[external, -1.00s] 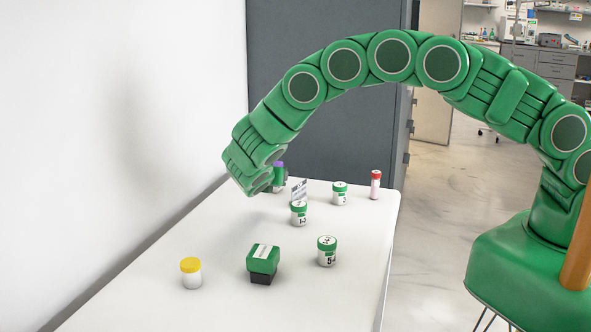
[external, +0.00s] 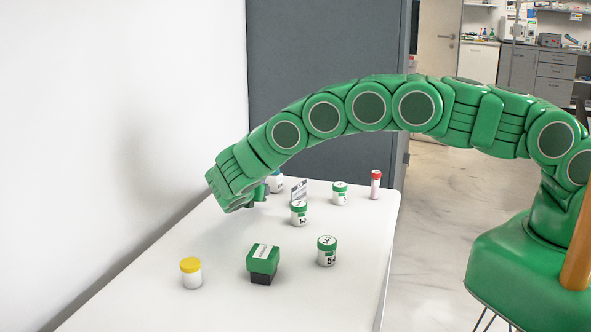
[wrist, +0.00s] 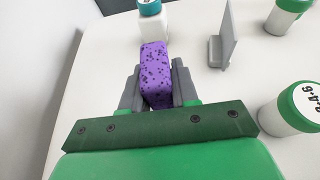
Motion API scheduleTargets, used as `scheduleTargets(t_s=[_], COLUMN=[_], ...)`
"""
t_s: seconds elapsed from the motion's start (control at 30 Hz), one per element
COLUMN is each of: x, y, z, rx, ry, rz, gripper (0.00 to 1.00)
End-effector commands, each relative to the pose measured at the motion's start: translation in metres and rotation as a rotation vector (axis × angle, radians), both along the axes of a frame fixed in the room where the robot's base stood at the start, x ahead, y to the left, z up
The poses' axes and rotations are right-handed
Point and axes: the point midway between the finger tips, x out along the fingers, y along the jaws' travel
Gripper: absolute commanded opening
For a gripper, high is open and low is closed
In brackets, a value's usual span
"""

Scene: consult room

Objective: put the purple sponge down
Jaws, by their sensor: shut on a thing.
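The purple sponge (wrist: 155,62) is a block with dark speckles, between the two grey fingers of my gripper (wrist: 157,82) in the wrist view. My gripper is shut on it. In the external view my gripper (external: 258,195) is low over the far left part of the white table (external: 215,240), and the sponge is hidden there. I cannot tell whether the sponge touches the table. Its far end lies close to a white bottle with a teal cap (wrist: 152,22); I cannot tell whether they touch.
A grey card stand (wrist: 224,38) and green-capped jars (external: 299,213) are right of my gripper. A red-capped tube (external: 375,185) stands at the back right. Nearer are a yellow-capped jar (external: 191,274) and a green box (external: 262,261). A wall (external: 120,150) borders the table's left.

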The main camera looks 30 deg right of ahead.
Motion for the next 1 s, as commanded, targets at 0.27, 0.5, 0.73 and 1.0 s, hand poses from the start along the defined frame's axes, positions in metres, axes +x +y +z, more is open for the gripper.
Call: scheduleTargets(t_s=[0.27, 0.5, 0.73, 1.0], x=[0.005, 0.005, 0.005, 0.005], y=[0.003, 0.003, 0.003, 0.003], z=[-0.006, -0.033, -0.037, -0.04], rx=[0.002, -0.001, 0.001, 0.001], ry=[-0.002, 0.0, -0.001, -0.001], rz=[0.0, 0.001, 0.001, 0.001], gripper=[0.0, 0.0, 0.0, 0.31])
